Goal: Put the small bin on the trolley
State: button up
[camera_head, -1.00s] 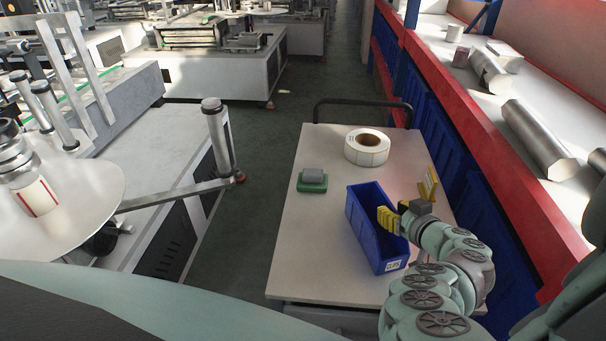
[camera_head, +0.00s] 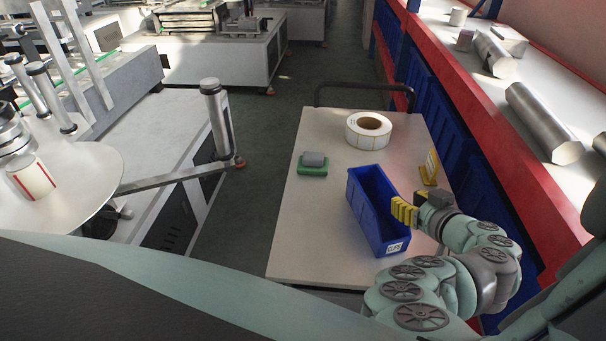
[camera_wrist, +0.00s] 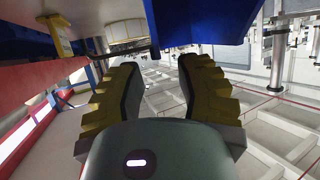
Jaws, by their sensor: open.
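The small blue bin (camera_head: 368,222) stands upright on the white top of the trolley (camera_head: 318,240), with a white label on its near end. Its inside looks empty from the head view. My gripper (camera_head: 405,212) is at the right side of the bin, open and empty; from this angle I cannot tell whether a yellow finger touches the bin wall. In the wrist view, my gripper (camera_wrist: 155,90) shows its two yellow fingers apart with nothing between them. The blue underside or wall of the bin (camera_wrist: 205,22) fills the top of that view, beyond the fingertips.
The red-edged shelf (camera_head: 500,170) runs close on the right. The trolley's front left is clear.

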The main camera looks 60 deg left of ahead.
jog(key=b+v, duration=0.2)
jog(key=v, duration=0.5)
dwell(0.6)
